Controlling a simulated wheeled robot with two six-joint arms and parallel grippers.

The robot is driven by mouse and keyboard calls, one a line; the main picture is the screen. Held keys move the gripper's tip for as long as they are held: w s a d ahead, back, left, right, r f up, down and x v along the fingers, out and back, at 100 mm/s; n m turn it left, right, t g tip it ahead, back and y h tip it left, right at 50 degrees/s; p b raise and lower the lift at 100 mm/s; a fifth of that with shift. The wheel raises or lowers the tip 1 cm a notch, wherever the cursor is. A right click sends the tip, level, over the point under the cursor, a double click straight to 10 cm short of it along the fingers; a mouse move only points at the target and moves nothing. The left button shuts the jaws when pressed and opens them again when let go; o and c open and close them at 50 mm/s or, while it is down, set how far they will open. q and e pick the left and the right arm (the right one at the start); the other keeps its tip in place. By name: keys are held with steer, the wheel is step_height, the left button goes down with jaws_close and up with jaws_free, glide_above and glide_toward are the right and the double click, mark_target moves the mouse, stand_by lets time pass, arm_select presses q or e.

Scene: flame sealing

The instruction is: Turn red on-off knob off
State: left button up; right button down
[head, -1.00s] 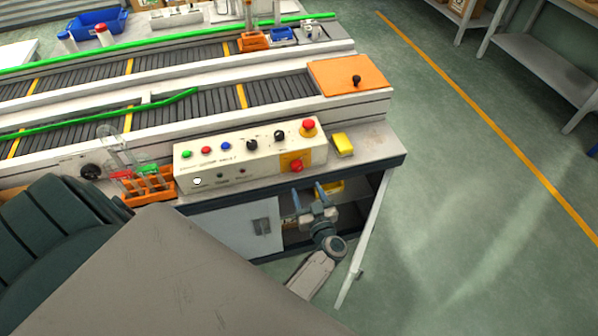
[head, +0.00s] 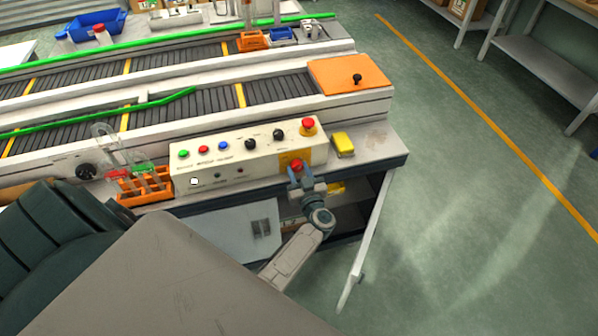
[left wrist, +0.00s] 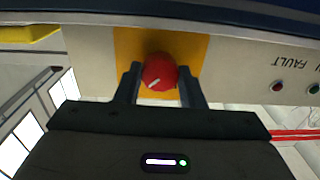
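The red on-off knob (head: 297,165) sits on a yellow plate on the front of the cream control panel (head: 205,180). In the left wrist view the round red knob (left wrist: 159,72) carries a short slanted white mark. My left gripper (head: 306,182) is at the panel front, just below the knob in the head view. In the left wrist view my left gripper (left wrist: 160,82) is open, with one finger on each side of the knob. I cannot tell whether the fingers touch it. My right gripper is not in view.
A red push button (head: 308,124) is on the panel's top above the knob. Black dials and small coloured buttons lie left of it. A yellow block (head: 343,144) is to the right. An orange rack (head: 146,187) with tubes stands left. Floor at right is clear.

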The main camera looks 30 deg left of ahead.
arm_select(q)
steer(key=c, duration=0.4)
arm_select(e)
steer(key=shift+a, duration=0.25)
